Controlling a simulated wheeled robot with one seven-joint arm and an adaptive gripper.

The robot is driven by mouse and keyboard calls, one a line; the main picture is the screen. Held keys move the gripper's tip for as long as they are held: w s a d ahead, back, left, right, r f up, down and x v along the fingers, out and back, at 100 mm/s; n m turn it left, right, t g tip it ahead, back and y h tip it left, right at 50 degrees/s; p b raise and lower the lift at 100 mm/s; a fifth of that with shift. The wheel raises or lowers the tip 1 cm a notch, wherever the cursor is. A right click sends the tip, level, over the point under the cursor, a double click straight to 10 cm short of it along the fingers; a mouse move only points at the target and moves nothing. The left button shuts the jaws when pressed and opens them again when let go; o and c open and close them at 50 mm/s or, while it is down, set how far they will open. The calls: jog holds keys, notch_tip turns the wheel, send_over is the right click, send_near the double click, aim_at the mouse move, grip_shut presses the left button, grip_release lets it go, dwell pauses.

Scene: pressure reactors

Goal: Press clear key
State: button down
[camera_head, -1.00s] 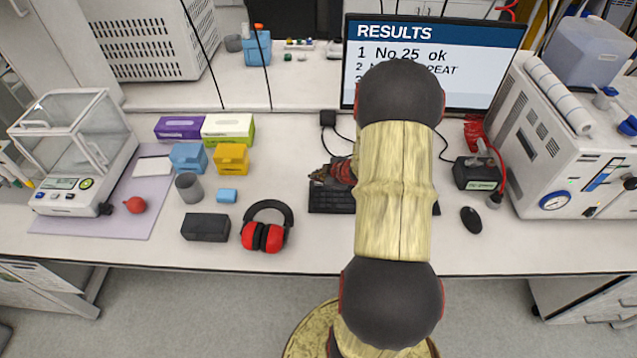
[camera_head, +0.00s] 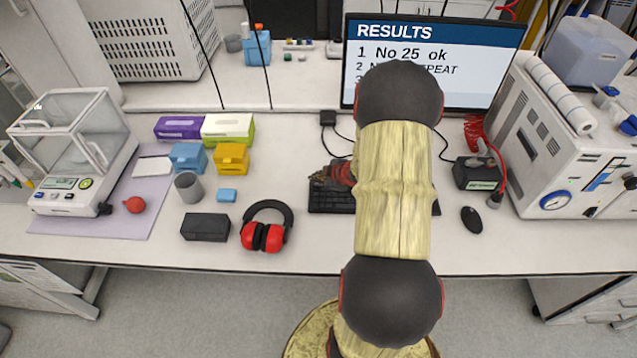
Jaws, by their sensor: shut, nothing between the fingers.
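A black keyboard (camera_head: 330,200) lies on the bench below the monitor; my arm covers much of it, and only its left part and a right end show. My gripper (camera_head: 320,178) is at the keyboard's upper left, left of my arm, small in view, with its fingers together and empty. I cannot tell whether it touches the keys. No key marked clear can be read. The monitor (camera_head: 440,40) reads RESULTS, with "No 25 ok" and a partly hidden line ending in REPEAT.
A mouse (camera_head: 471,220) and a black box (camera_head: 477,173) are right of the keyboard, with a white machine (camera_head: 560,140) beyond. Red-and-black ear defenders (camera_head: 266,227) lie to the left. A balance (camera_head: 75,155) stands at the far left. The bench front between ear defenders and keyboard is clear.

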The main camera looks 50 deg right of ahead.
aim_at(317, 184)
jog(key=shift+f, duration=0.4)
dwell(0.3)
jog(key=shift+r, duration=0.2)
jog(key=shift+r+p, duration=0.6)
jog(key=shift+p, duration=0.1)
notch_tip(317, 184, up, 5)
jog(key=p, duration=0.5)
jog(key=shift+r, duration=0.1)
dwell(0.8)
